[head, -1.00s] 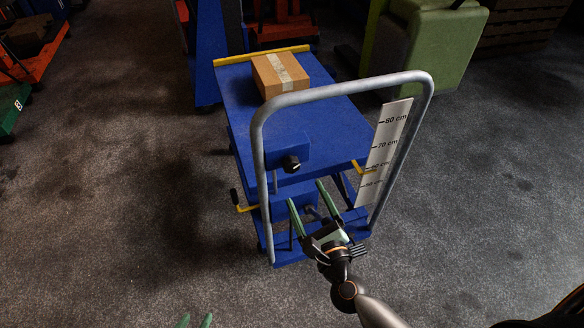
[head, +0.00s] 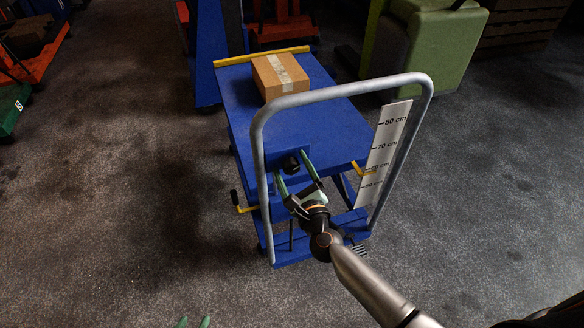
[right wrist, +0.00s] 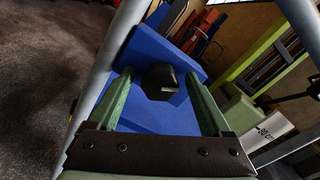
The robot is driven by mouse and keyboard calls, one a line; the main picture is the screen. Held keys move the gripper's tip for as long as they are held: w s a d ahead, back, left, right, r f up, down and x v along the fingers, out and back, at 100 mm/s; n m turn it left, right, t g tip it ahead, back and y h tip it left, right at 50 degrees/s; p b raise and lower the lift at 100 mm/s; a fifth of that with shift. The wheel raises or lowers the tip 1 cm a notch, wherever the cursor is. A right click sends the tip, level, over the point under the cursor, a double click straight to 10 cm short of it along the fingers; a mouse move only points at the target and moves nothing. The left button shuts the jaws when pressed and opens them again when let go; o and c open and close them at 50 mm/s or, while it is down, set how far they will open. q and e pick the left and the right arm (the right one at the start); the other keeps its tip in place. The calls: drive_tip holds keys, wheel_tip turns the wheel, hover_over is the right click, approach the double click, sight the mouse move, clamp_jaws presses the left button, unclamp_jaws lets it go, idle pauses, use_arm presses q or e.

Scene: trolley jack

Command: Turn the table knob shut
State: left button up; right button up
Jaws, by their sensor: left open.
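The black knob (head: 292,163) sits on a blue block at the handle end of the blue lift table (head: 335,125). In the right wrist view the dark faceted knob (right wrist: 162,82) shows between my green fingertips, with a gap on each side. My right gripper (head: 291,165) is open in front of the knob, its fingers pointing at it; I cannot tell how far they reach along it. It also shows in the right wrist view (right wrist: 159,77). My left gripper (head: 194,321) is open and empty at the bottom edge, only its green fingertips visible, apart from the table.
A grey tubular handle (head: 345,90) arches around the knob's side of the table. A cardboard box (head: 280,76) lies on the tabletop. A height scale (head: 384,150) stands at the right. A yellow lever (head: 246,209) sticks out left. The floor in front is clear.

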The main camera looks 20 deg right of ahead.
clamp_jaws()
idle(0.5)
